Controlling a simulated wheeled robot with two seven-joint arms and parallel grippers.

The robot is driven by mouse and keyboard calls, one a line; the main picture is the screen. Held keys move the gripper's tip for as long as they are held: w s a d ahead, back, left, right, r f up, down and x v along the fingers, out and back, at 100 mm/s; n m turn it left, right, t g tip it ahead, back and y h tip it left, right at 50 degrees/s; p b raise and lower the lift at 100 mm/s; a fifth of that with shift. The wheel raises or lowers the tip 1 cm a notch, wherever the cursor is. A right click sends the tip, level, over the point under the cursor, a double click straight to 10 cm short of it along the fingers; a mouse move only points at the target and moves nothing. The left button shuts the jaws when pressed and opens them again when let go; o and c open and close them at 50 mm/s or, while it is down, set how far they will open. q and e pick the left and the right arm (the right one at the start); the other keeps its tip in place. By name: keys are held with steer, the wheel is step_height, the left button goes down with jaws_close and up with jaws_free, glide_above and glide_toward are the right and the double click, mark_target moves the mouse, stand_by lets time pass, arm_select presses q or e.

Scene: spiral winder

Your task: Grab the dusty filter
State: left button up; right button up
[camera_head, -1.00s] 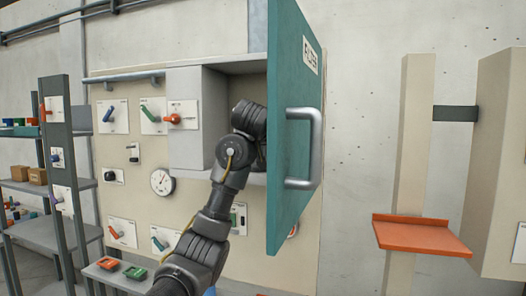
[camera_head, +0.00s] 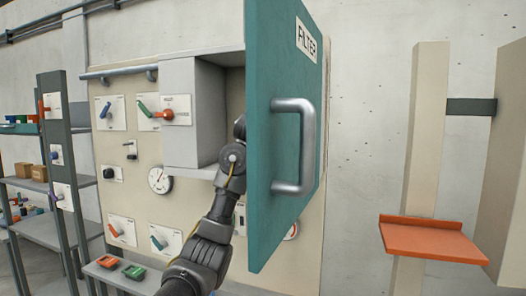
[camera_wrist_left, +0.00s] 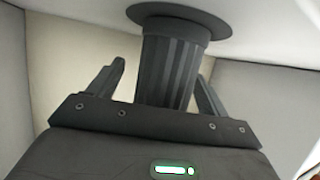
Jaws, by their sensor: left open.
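A dark grey ribbed cylinder with a wide round flange, which looks like the filter (camera_wrist_left: 168,68), shows in the left wrist view against a pale surface. My left gripper (camera_wrist_left: 160,82) is open, with one finger on each side of the cylinder. I cannot tell whether either finger touches it. In the head view, my left arm reaches up to the grey cabinet (camera_head: 192,115), and its gripper is hidden behind the teal door (camera_head: 262,140) marked FILTER. The cylinder is also hidden there. My right gripper is not in view.
The open door with its metal handle (camera_head: 308,145) stands close to the right of my left arm. Levers and a gauge (camera_head: 159,180) are on the panel. An orange shelf (camera_head: 432,238) is at the right. Shelving (camera_head: 40,228) stands at the left.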

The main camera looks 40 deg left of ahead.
arm_select(q)
steer(key=shift+s+r, duration=0.25)
steer(key=shift+s, duration=0.2)
steer(key=shift+c, duration=0.9)
steer(key=shift+s+d+r, duration=0.1)
steer(key=shift+s+r, duration=0.05)
steer(key=shift+s, duration=0.15)
steer(key=shift+c, duration=1.1)
steer(key=shift+d, duration=0.1)
steer(key=shift+c, duration=1.3)
steer(key=shift+w, duration=0.2)
steer(key=c, duration=0.5)
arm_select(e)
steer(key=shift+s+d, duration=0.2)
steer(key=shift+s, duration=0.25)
arm_select(q)
steer(key=shift+c, duration=0.2)
